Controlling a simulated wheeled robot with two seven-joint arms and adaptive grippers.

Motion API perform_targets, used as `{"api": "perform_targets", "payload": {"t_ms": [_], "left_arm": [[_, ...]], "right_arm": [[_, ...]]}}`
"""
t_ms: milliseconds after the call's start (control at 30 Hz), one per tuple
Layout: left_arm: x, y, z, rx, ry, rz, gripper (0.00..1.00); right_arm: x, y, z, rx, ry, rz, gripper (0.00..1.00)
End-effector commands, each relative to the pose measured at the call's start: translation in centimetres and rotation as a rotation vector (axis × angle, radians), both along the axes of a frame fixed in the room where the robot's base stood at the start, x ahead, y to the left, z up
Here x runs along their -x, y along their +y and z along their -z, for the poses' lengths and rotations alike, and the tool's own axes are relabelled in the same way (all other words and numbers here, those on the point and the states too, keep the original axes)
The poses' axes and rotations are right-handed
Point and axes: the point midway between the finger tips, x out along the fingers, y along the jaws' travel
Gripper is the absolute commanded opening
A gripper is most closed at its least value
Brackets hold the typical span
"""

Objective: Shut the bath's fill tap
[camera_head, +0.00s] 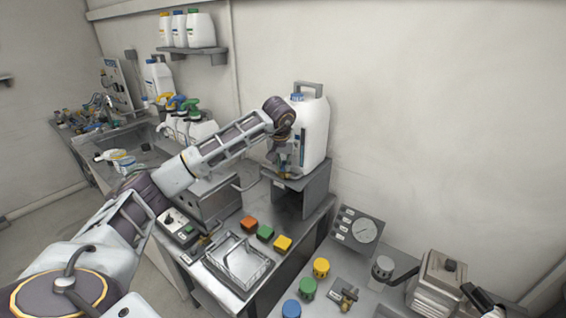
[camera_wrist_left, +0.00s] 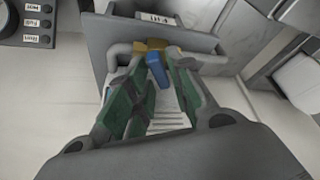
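The fill tap has a brass body (camera_wrist_left: 152,45) and a blue lever (camera_wrist_left: 157,70) in the left wrist view. A large white jug (camera_head: 317,130) stands on a grey raised stand (camera_head: 296,184) in the head view, with brass (camera_head: 287,175) showing low at its front. My left gripper (camera_head: 283,158) is at the front of the jug and hides much of the tap. In the left wrist view my left gripper (camera_wrist_left: 158,76) has its green-padded fingers apart, with the blue lever between the tips, nearer the right finger. Contact is unclear. The steel bath (camera_head: 213,199) stands left of the stand.
Spray bottles (camera_head: 185,115) stand behind my left arm. The wall is close behind the jug.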

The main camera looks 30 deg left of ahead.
Motion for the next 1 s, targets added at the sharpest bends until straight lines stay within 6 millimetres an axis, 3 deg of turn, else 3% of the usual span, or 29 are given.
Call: {"api": "perform_targets", "payload": {"t_ms": [100, 300, 667, 1000], "left_arm": [[0.0, -0.01, -0.01, 0.0, 0.0, 0.0, 0.21], [0.0, -0.01, -0.02, 0.0, 0.0, 0.0, 0.0], [0.0, 0.03, -0.07, 0.0, -0.001, 0.02, 0.0], [0.02, 0.21, -0.15, -0.001, -0.002, 0.148, 0.0]], "right_arm": [[0.17, 0.11, 0.02, -0.001, 0.002, 0.0, 0.4], [0.39, 0.08, 0.03, -0.001, 0.004, 0.0, 0.4], [0.39, -0.6, -0.08, 0.006, 0.004, -0.002, 0.4], [0.21, -0.7, -0.47, 0.007, 0.003, -0.002, 0.4]]}}
